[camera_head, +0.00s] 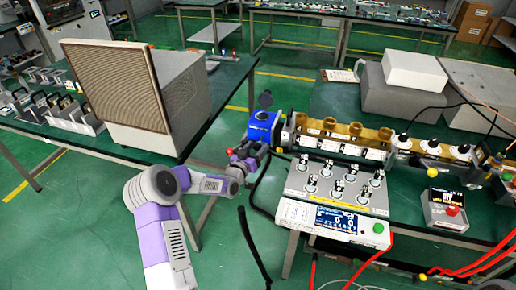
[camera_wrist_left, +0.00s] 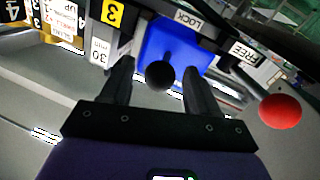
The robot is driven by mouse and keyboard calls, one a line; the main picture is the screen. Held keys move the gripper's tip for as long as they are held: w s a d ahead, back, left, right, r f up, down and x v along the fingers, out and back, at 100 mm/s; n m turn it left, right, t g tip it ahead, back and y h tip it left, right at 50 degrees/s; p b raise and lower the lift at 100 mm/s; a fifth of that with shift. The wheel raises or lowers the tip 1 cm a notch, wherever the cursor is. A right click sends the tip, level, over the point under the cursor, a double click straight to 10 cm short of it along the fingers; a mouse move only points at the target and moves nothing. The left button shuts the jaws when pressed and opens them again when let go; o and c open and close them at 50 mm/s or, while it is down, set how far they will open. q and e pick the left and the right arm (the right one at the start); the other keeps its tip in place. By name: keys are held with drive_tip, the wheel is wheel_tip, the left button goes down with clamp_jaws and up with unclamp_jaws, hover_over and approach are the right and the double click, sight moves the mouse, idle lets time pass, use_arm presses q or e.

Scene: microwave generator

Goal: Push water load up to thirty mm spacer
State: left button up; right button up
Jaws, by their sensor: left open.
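The water load is the blue block (camera_head: 262,128) at the left end of the brass waveguide row; its blue face also fills the upper middle of the left wrist view (camera_wrist_left: 172,45). The thirty mm spacer (camera_wrist_left: 98,50) carries a "30 mm" label and is just left of the blue block in that view. My left gripper (camera_head: 252,153) is at the near side of the water load. Its two fingers (camera_wrist_left: 158,70) are apart, with a round black knob (camera_wrist_left: 160,75) showing between them. I cannot tell whether the fingers touch it. My right gripper is not in view.
A red ball knob (camera_wrist_left: 281,111) is right of the fingers, near a FREE label (camera_wrist_left: 243,53); a LOCK label (camera_wrist_left: 188,19) is above the block. A control box (camera_head: 335,195) with several switches stands close on the right. A large mesh-fronted box (camera_head: 118,95) stands left.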

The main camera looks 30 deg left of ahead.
use_arm(q)
drive_tip(key=shift+w, duration=0.75)
clamp_jaws()
